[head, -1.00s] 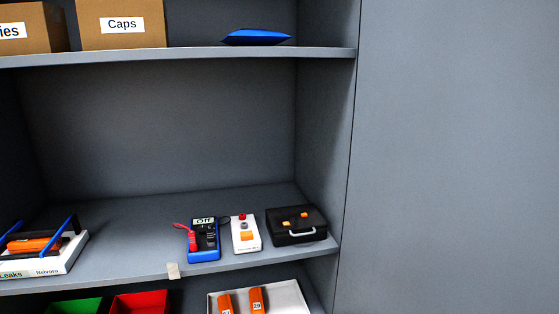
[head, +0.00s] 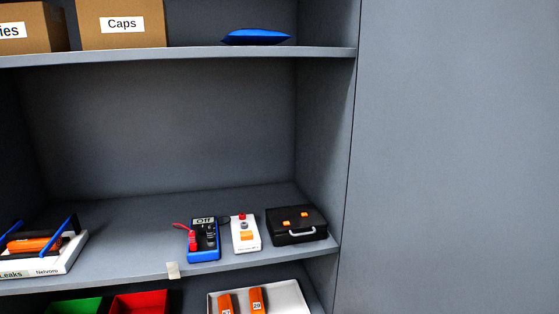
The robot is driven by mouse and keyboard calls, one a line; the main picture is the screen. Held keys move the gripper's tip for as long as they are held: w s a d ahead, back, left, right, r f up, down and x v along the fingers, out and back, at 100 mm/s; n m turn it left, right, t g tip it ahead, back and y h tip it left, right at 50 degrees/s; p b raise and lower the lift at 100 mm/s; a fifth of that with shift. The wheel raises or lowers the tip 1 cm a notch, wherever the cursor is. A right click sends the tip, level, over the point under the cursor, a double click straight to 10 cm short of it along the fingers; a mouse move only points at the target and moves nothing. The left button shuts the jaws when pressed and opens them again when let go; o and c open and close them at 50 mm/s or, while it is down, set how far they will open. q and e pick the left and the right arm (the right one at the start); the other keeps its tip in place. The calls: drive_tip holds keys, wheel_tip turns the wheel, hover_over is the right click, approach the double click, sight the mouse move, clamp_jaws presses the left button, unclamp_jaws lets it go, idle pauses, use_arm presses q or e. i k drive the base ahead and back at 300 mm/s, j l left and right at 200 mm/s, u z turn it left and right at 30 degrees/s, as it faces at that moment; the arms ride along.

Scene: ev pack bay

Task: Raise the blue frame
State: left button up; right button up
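A blue frame (head: 63,234) with slanted bars shows at the left edge of the middle shelf, partly cut off by the picture edge. It stands on or around a white box or book (head: 62,258) with "Leaks" and "Nelvoro" on its front edge. An orange object (head: 34,244) with dark ends lies between the bars. I cannot tell how the frame meets the white item. Neither of my grippers is in view.
The middle shelf also holds a blue multimeter (head: 203,240) reading "Off", a white device (head: 245,234) and a black case (head: 296,226). Boxes, including "Caps" (head: 122,24), and a blue pouch (head: 256,37) sit above. Green (head: 75,307) and red (head: 140,303) bins and a tray (head: 289,295) are below.

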sight(55, 233)
drive_tip(key=u, duration=1.65)
